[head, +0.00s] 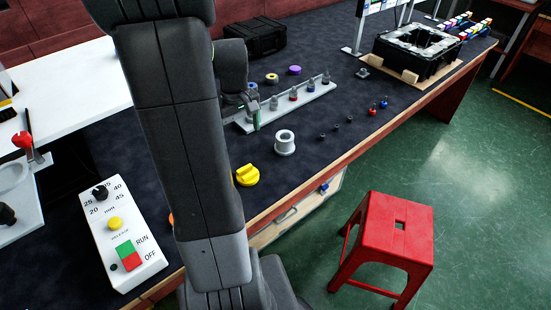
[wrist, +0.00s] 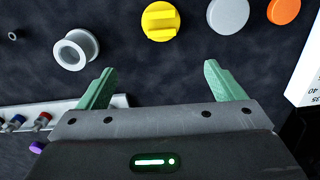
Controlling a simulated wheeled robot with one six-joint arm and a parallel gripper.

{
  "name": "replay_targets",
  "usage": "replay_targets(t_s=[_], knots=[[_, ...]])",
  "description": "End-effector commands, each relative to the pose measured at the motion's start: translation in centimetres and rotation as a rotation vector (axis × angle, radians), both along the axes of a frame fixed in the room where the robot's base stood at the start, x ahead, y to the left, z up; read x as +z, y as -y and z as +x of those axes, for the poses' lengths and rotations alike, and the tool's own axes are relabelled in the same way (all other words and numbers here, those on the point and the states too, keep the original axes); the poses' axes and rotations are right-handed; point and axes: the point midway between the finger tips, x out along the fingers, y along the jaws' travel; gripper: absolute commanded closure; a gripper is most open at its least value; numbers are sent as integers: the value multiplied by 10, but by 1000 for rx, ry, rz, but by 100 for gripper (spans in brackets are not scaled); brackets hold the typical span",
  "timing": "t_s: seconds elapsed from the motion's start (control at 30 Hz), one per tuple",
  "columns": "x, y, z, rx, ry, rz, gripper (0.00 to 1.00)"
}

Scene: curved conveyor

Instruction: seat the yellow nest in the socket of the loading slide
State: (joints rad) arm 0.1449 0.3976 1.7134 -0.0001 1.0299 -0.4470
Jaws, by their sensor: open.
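The yellow nest (head: 247,175) is a round piece with a raised bar across its top, lying on the dark mat near the table's front edge. In the wrist view the yellow nest (wrist: 160,20) is at the top centre, beyond my fingertips and apart from them. My gripper (wrist: 160,72) is open, with green fingers and nothing between them. In the head view my gripper (head: 254,114) is partly hidden by my arm, beside the pale rack. What looks like the loading slide (head: 35,165) is a pale plate at the left edge, cut off; its round recess (head: 12,176) seems empty.
A grey flanged ring (head: 284,143) stands right of the nest, and the pale rack (head: 300,105) holds several small parts. A grey disc (wrist: 228,15) and an orange disc (wrist: 283,10) lie beside the nest. The control box (head: 122,235) stands between the slide and my arm.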

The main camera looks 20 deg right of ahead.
Motion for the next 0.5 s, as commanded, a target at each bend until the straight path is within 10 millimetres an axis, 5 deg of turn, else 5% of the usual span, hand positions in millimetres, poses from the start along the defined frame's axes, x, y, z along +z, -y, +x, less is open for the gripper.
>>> replay_targets(t_s=[0.5], knots=[[-81,-3,-1,8,-3,1,11]])
